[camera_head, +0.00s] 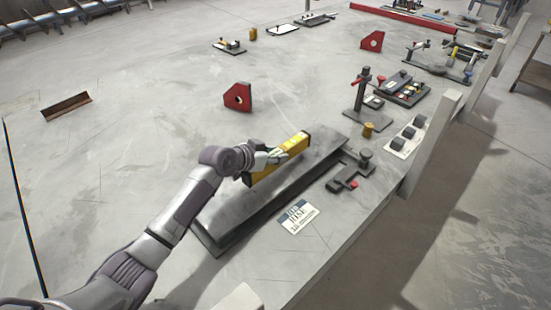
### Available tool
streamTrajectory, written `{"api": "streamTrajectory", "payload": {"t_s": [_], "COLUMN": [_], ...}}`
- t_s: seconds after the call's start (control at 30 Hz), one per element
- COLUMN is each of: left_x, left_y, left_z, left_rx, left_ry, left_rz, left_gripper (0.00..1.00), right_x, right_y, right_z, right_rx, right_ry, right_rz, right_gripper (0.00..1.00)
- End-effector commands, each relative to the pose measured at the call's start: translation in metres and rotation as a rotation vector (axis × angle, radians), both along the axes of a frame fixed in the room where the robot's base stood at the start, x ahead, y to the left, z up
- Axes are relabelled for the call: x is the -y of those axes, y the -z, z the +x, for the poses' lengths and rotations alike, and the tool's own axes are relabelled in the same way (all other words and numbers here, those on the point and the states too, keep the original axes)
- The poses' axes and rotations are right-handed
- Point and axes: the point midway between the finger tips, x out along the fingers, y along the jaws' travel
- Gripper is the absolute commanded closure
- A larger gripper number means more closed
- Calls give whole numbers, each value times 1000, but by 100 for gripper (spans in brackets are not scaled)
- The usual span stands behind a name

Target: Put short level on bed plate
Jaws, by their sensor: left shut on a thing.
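The short level is a yellow bar (294,146) with pale vials on its upper side. My left gripper (272,155) is shut on it and partly covers its middle. The bed plate (235,209) is a long dark grey plate with a raised top, running from lower left to upper right. The level is over the upper middle of the plate, roughly along its length. I cannot tell whether the level touches the plate or is a little above it. My right gripper is not in view.
A white printed card (299,217) lies beside the plate. A dark clamp with a red part (349,182) stands to its right, near the table edge. A red block (238,97) stands behind the plate. A dark stand (361,95) and a brass cylinder (368,130) are further back. The table's left is mostly clear.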

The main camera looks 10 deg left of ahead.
Motion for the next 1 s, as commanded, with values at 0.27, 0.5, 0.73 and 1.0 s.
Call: {"api": "streamTrajectory", "payload": {"t_s": [0.27,0.5,0.73,1.0], "left_x": [1,1,0,0], "left_y": [19,22,23,21], "left_z": [0,0,0,0], "left_rx": [3,2,0,0], "left_ry": [0,0,0,0], "left_rz": [-2,-1,0,0], "left_gripper": [100,100,40,40], "right_x": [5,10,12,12], "right_y": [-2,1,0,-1], "right_z": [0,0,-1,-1], "right_rx": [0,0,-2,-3], "right_ry": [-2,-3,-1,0], "right_rz": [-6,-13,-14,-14], "right_gripper": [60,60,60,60]}}
